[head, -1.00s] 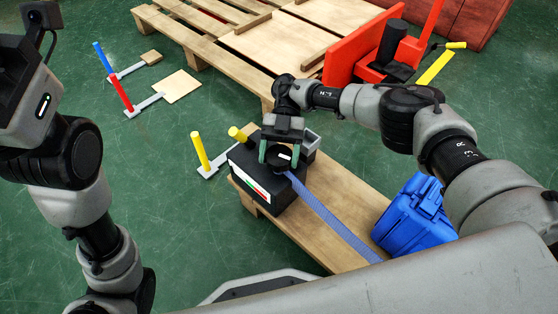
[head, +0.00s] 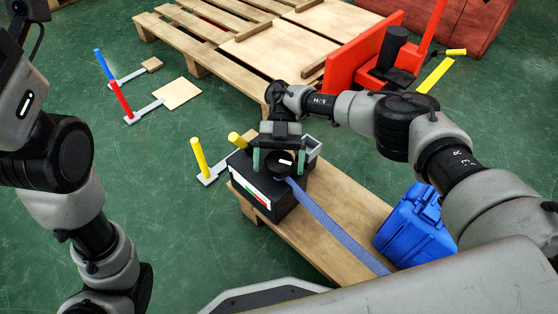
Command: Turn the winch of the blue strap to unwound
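The blue strap (head: 335,232) runs from the black winch box (head: 262,188) down to the right over the wooden board. The round black winch knob (head: 281,164), with a white mark, sits on the box's top where the strap comes out. My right gripper (head: 279,162) is above the box, its two green fingers spread on either side of the knob. The fingers look apart from the knob. The box's front has a white, green and red scale; I cannot read a pointer on it. My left arm is at the left edge; its fingers are not visible.
A blue case (head: 415,228) stands on the wooden board (head: 345,200) at right. Yellow posts (head: 200,155) stand left of the box. A pallet (head: 225,62) and a red jack-like machine (head: 365,50) are behind.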

